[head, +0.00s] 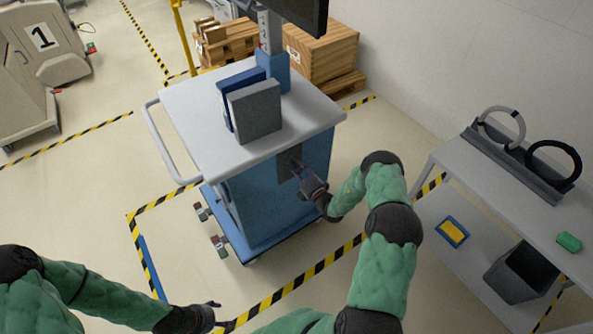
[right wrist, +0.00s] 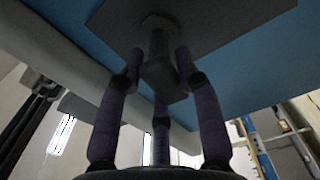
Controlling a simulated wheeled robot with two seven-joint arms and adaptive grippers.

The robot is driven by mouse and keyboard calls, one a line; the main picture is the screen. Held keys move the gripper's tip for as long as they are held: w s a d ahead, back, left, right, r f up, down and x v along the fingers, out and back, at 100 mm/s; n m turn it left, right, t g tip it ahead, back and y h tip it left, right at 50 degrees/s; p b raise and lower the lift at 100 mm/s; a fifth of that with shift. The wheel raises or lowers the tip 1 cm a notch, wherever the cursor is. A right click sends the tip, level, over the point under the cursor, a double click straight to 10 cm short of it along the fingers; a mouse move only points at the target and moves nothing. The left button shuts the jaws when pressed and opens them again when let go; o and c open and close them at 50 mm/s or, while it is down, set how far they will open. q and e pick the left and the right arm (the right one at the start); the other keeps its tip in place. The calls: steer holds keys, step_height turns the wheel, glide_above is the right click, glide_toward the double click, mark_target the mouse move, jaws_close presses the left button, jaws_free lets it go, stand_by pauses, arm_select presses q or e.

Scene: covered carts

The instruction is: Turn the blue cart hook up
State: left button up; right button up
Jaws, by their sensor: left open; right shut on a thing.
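The blue cart (head: 275,205) with a pale grey top stands in the middle of the head view. A dark plate (head: 287,160) is on its near side, just under the top. The cart hook (right wrist: 158,62) is a dark grey piece standing out from that plate in the right wrist view. My right gripper (head: 300,175) is shut on it, with its purple-grey fingers around it in the right wrist view (right wrist: 157,75). The gripper hides most of the hook in the head view, so I cannot tell which way it points. My left gripper (head: 214,312) is open and empty, low over the floor.
A blue binder and grey box (head: 255,112) stand on the cart top, beside a monitor post (head: 270,35). Wooden crates (head: 325,52) are behind. Striped tape (head: 290,290) marks the floor.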

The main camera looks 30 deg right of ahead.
steer(key=m, duration=0.4)
steer(key=shift+d+r+m, duration=0.2)
steer(key=shift+d+m, duration=0.05)
steer(key=shift+m, duration=0.05)
steer(key=m, duration=0.4)
steer(key=shift+d+r+m, duration=0.1)
steer(key=shift+d+m, duration=0.15)
steer(key=shift+m, duration=0.05)
steer(key=m, duration=0.4)
steer(key=shift+d, duration=0.25)
steer(key=shift+d+m+p, duration=0.15)
steer(key=shift+m+p, duration=0.15)
steer(key=shift+m, duration=1.6)
steer(key=o, duration=1.2)
steer(key=shift+c, duration=0.2)
